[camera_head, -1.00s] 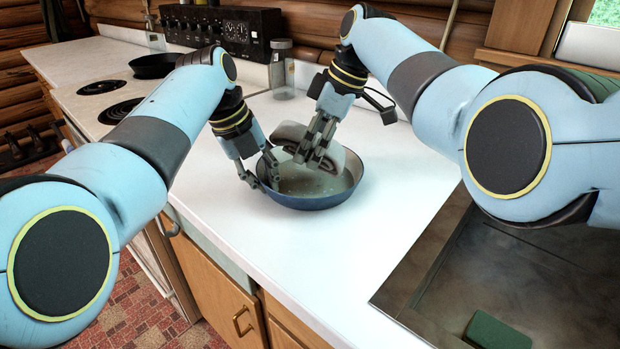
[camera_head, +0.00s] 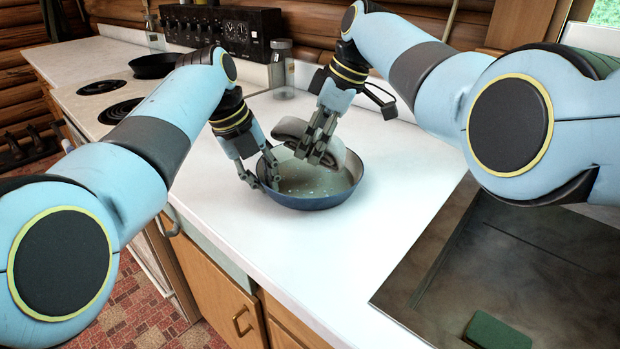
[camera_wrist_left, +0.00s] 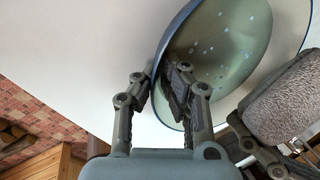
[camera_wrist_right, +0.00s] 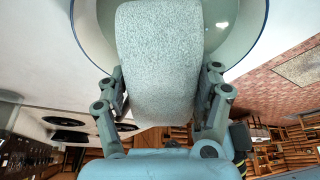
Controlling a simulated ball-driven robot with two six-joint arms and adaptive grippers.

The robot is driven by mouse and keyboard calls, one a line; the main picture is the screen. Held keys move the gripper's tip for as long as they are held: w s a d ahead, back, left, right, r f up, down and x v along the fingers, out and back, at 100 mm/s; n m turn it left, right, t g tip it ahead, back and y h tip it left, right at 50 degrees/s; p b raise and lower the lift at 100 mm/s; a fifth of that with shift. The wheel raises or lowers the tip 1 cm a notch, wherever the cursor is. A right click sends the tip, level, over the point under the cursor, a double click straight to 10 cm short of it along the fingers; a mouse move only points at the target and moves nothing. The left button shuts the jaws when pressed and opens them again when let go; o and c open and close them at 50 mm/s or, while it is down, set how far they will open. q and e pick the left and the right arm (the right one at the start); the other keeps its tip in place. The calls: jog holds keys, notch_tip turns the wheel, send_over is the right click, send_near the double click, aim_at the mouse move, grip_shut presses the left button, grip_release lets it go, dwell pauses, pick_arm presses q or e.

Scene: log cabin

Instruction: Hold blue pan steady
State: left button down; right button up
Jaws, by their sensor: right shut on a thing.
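The blue pan (camera_head: 318,202) sits upright on the white counter, with pale spots on its inner floor. It also shows in the left wrist view (camera_wrist_left: 233,50). My left gripper (camera_head: 262,184) is at the pan's left rim. In the left wrist view its two fingers (camera_wrist_left: 165,82) stand apart, one on each side of the rim. Whether the cloth touches the pan is unclear.
A sink (camera_head: 440,285) with a green sponge (camera_head: 497,331) is at the lower right. A stove with a black pan (camera_head: 153,66) is at the back left. A glass jar (camera_head: 282,75) stands behind my grippers. The counter right of the pan is clear.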

jog(key=shift+s+a, duration=0.15)
jog(key=shift+s, duration=0.4)
jog(key=shift+s+a, duration=0.15)
jog(key=shift+s, duration=0.4)
jog(key=shift+w+d+r, duration=0.1)
jog(key=shift+w+d, duration=0.1)
jog(key=shift+w, duration=0.35)
jog(key=shift+w+d+r, duration=0.1)
jog(key=shift+w+d, duration=0.05)
jog(key=shift+w, duration=0.4)
jog(key=shift+s+a+r, duration=0.1)
jog(key=shift+s+a, duration=0.05)
jog(key=shift+s, duration=0.4)
jog(key=shift+s+a, duration=0.15)
jog(key=shift+s, duration=0.35)
jog(key=shift+w+d+r, duration=0.1)
jog(key=shift+w+d, duration=0.05)
jog(key=shift+w, duration=0.4)
jog(key=shift+w+d, duration=0.15)
jog(key=shift+w, duration=0.35)
jog(key=shift+s+a+r, duration=0.1)
jog(key=shift+s+a, duration=0.1)
jog(key=shift+s, duration=0.4)
jog(key=shift+s+a, duration=0.15)
jog(key=shift+s, duration=0.4)
jog(key=shift+r, duration=3.5)
jog(key=shift+w, duration=0.1)
